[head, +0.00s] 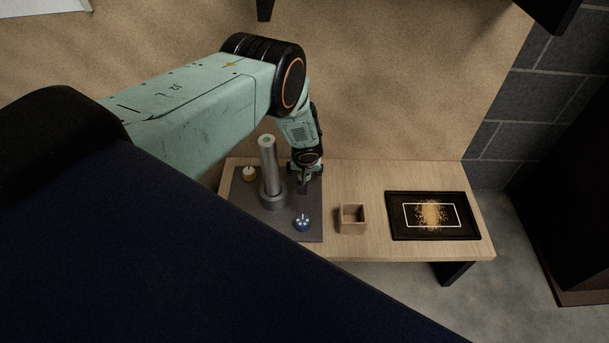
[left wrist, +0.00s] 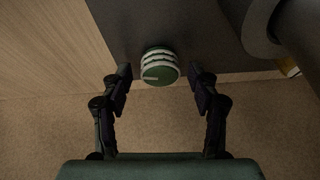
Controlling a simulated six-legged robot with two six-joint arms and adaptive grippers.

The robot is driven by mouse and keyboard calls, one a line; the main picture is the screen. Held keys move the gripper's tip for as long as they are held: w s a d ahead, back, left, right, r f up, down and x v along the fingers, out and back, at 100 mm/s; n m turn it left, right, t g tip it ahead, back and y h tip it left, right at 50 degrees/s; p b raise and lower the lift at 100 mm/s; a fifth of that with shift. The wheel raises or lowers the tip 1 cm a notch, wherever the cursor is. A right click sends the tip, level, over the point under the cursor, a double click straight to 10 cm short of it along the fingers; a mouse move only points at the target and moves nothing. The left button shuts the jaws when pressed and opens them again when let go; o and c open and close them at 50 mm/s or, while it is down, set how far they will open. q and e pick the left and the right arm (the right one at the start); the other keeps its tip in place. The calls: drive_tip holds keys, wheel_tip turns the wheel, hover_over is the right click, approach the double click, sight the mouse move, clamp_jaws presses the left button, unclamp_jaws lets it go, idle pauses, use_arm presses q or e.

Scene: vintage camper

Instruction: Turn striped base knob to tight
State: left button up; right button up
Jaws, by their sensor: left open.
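The striped knob (left wrist: 160,68) is green with white bands and a pale line across its top. In the left wrist view it sits near the edge of the dark grey base plate (left wrist: 190,22). My left gripper (left wrist: 160,74) is open, with one finger on each side of the knob and gaps between. In the head view my left gripper (head: 304,187) points down over the back right of the plate and hides the knob. I cannot tell the gripper's height above the plate. My right gripper is not in view.
A metal post (head: 269,165) stands upright in a collar on the plate, left of my gripper.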

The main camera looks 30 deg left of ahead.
use_arm(q)
drive_tip(key=shift+f, duration=0.1)
drive_tip(key=shift+c, duration=0.2)
drive_tip(key=c, duration=1.1)
drive_tip(key=shift+m+h+p, duration=0.3)
drive_tip(key=shift+m+p, duration=0.2)
drive_tip(key=shift+m, duration=0.1)
drive_tip(key=shift+c, duration=0.2)
drive_tip(key=shift+a+m+t+h+b, duration=0.1)
drive_tip(key=shift+m+t+h+b, duration=0.2)
drive_tip(key=shift+m, duration=0.6)
drive_tip(key=o, duration=1.2)
